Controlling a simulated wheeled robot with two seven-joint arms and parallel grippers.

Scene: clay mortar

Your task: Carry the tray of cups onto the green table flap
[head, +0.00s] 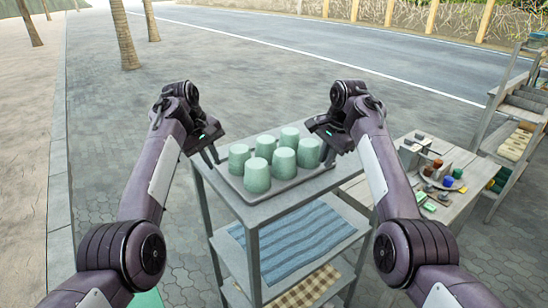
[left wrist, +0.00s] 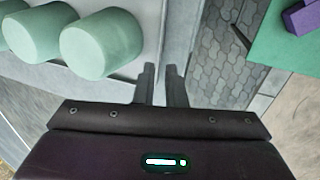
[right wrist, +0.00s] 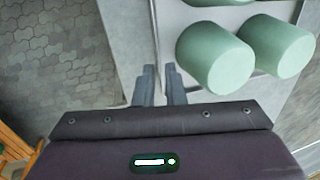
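A grey tray (head: 262,200) with several pale green cups (head: 257,175) standing upright in it is at the top of a grey shelf rack (head: 210,178). I cannot tell whether the tray touches the top. My left gripper (head: 212,156) is at the tray's left end, its fingers close together on either side of the rim, as the left wrist view (left wrist: 161,85) shows. My right gripper (head: 329,156) is at the right end, its fingers likewise around the rim in the right wrist view (right wrist: 160,85). The green flap (left wrist: 285,62) shows in the left wrist view, with a purple object (left wrist: 302,18) on it.
The rack's lower shelves hold a blue striped cloth (head: 295,240) and a checked cloth (head: 308,287). A wooden table (head: 455,207) with jars and small blocks stands close on the right, with a stepped shelf behind it. Paving (head: 110,130) on the left is open.

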